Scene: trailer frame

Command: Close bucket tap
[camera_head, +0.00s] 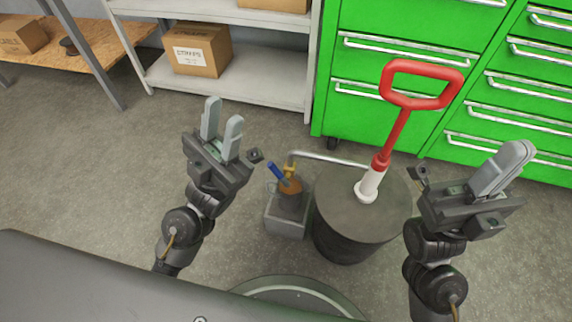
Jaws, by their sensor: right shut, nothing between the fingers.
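The bucket (340,230) is a dark grey drum standing on the floor between my two grippers. A white and red pump handle (391,130) rises from its lid. A thin metal pipe runs from the bucket to a tap with a blue lever (277,172) and a brass-coloured body, left of the bucket above a small grey box (283,219). The lever is tilted. My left gripper (221,128) is open and empty, up and left of the tap, not touching it. My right gripper (503,168) is shut and empty, right of the bucket and apart from it.
Green drawer cabinets (424,75) with metal handles stand behind the bucket. A grey shelf (258,75) with a cardboard box (196,50) is at the back left. A wooden-topped bench (85,50) stands at the far left. The floor on the left is clear.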

